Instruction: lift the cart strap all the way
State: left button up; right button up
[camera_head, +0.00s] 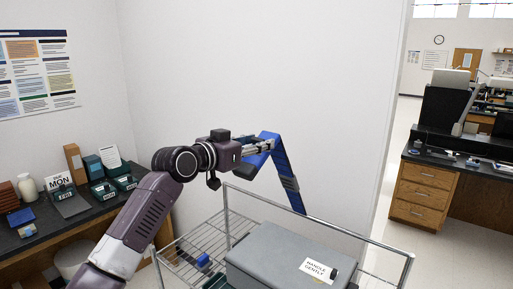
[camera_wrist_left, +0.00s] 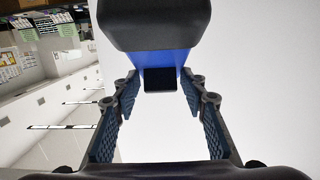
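The cart strap (camera_head: 284,176) is a blue, bent band rising above the grey cart's far side, with a peak near my left gripper and one leg slanting down to the right. My left gripper (camera_head: 258,147) is at its upper end, beside the wall. In the left wrist view the two fingers (camera_wrist_left: 160,105) stand wide apart, pale wall showing between them. The blue strap (camera_wrist_left: 186,78), with a dark end piece, lies between or just past the fingertips. I cannot tell whether the fingers touch it. My right gripper is not in view.
A wire-framed cart (camera_head: 385,247) carries a grey case (camera_head: 270,250) labelled "handle gently" and a small blue item. A dark counter (camera_head: 50,235) with boxes and bottles stands at the left. A white wall (camera_head: 300,90) is close behind. Open floor (camera_head: 435,255) lies at the right.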

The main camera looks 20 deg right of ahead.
pick_arm(q)
jog(key=shift+o, duration=0.2)
jog(key=shift+f, duration=0.35)
jog(key=shift+s+a, duration=0.25)
jog(key=shift+a, duration=0.15)
jog(key=v, duration=1.1)
jog(key=shift+r, duration=0.25)
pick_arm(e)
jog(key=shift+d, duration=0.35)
pick_arm(q)
jog(key=shift+d, duration=0.1)
